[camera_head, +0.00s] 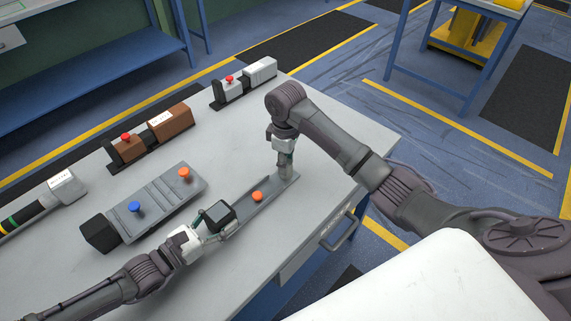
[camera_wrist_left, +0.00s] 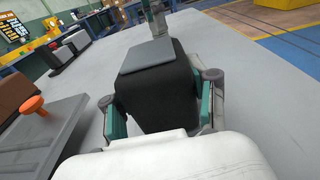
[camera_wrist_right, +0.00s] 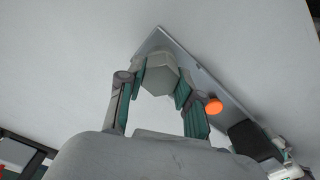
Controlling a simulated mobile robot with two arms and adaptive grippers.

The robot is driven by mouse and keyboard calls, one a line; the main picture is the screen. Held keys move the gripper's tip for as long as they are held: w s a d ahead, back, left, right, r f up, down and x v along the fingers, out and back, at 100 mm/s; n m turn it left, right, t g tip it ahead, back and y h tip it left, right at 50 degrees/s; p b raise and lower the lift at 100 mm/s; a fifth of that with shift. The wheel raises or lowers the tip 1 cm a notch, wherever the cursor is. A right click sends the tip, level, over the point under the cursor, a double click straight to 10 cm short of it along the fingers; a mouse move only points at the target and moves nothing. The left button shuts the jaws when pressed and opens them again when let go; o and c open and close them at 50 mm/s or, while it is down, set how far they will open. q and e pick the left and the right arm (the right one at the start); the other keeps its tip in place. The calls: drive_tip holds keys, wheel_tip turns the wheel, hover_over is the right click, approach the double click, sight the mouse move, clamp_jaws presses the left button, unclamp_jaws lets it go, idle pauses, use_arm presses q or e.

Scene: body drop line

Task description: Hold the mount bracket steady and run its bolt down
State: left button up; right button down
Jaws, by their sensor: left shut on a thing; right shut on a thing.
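The mount bracket is a narrow grey plate (camera_head: 273,189) lying on the table, with a black block (camera_head: 219,214) at its near-left end and an orange knob (camera_head: 257,196) on it. My left gripper (camera_head: 212,236) is shut on the black block; the left wrist view shows the block (camera_wrist_left: 155,95) between its teal pads. The grey hex-headed bolt (camera_wrist_right: 157,76) stands at the plate's far end. My right gripper (camera_wrist_right: 160,85) is shut around its head, from above in the head view (camera_head: 285,148). The bolt's lower end is hidden from the right wrist view.
A wider grey fixture (camera_head: 158,205) with blue and orange knobs lies left of the bracket. Brown (camera_head: 147,134) and white (camera_head: 245,80) units with red buttons line the far edge. A drawer handle (camera_head: 340,232) juts from the table's front. Bare tabletop lies beyond the bracket.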

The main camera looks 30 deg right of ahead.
use_arm(q)
drive_tip(key=shift+s+a+f, duration=0.1)
drive_tip(key=shift+a+f, duration=0.05)
drive_tip(key=shift+f, duration=0.35)
use_arm(e)
drive_tip(key=m, duration=0.2)
drive_tip(key=shift+s+a+f+m, duration=0.1)
drive_tip(key=shift+a+f+m, duration=0.05)
drive_tip(key=shift+m, duration=0.15)
drive_tip(key=c, duration=1.2)
unclamp_jaws()
drive_tip(key=shift+m, duration=0.6)
drive_tip(key=o, duration=0.5)
use_arm(q)
drive_tip(key=o, duration=1.6)
drive_tip(key=shift+r, duration=0.25)
use_arm(e)
wheel_tip(320, 180, up, 12)
